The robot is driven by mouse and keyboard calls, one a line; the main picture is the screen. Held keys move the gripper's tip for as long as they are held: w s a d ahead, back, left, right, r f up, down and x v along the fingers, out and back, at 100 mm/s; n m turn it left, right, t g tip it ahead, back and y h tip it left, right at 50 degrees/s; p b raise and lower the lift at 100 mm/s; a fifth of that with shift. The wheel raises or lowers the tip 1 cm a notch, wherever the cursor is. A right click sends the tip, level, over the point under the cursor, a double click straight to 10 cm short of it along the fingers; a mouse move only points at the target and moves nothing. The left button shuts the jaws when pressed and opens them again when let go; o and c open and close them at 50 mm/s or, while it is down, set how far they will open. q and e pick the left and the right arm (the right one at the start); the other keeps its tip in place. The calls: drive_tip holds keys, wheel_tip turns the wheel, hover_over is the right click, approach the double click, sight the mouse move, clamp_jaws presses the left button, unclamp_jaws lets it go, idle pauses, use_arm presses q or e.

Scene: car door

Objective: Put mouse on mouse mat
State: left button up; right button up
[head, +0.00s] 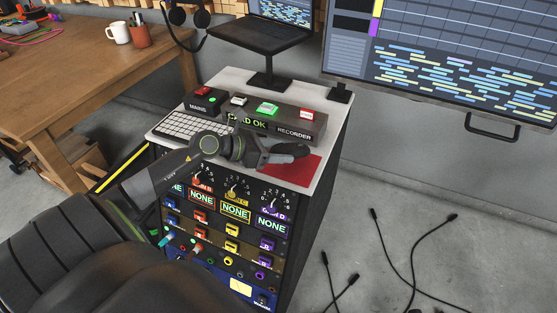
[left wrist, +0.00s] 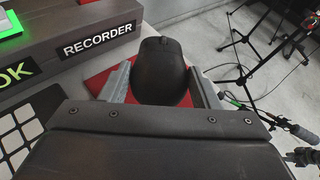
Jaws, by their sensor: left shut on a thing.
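The black mouse (left wrist: 162,72) sits between the two fingers of my left gripper (left wrist: 163,85), which is shut on it. The red mouse mat (left wrist: 97,82) lies under and around the mouse in the left wrist view; I cannot tell whether the mouse touches it. In the head view the left gripper (head: 293,152) reaches over the back left part of the mat (head: 300,170), on the right part of the white cabinet top. The mouse is hard to make out there. My right gripper is not in view.
A white keyboard (head: 192,125) lies left of the gripper. The recorder box (head: 297,122) with lit buttons stands just behind it. A laptop stand (head: 268,80) and a large monitor (head: 450,60) are further back. Cables (head: 400,260) lie on the floor at right.

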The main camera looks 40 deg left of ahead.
use_arm(q)
drive_tip(key=shift+f, duration=1.5)
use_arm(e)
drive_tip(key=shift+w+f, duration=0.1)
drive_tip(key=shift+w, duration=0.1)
use_arm(q)
drive_tip(key=shift+f, duration=0.1)
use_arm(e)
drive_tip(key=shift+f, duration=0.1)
use_arm(q)
drive_tip(key=o, duration=1)
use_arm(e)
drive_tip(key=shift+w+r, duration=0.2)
use_arm(q)
drive_tip(key=shift+r, duration=0.2)
drive_tip(key=shift+v, duration=1.1)
drive_tip(key=shift+p+v, duration=0.5)
drive_tip(key=shift+v, duration=4.4)
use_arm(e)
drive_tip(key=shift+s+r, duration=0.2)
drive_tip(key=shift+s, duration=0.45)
